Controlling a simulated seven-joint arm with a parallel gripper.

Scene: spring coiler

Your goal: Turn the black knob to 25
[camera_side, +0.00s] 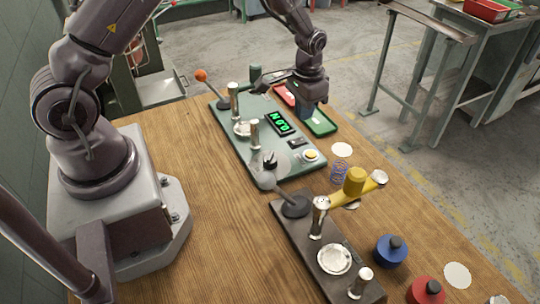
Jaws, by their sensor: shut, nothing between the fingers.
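The black knob (270,158) stands on a pale round dial at the near end of a green-grey panel (226,116). It is small here, and I cannot read its scale or where its pointer stands. A black display (282,123) with green characters sits in the middle of the panel, apparently showing zeros. My gripper (312,108) points down at the panel's far right side, over the small trays. It is shut and empty, well apart from the knob. Its fingertips are hard to make out against the dark hand.
An orange-tipped lever (201,75) and metal posts rise from the panel. Red (285,95) and green (321,124) trays lie beside it. A dark base (325,262) with a yellow-handled part (355,181) stands nearer. Blue (391,250) and red (426,291) knobbed pieces lie right.

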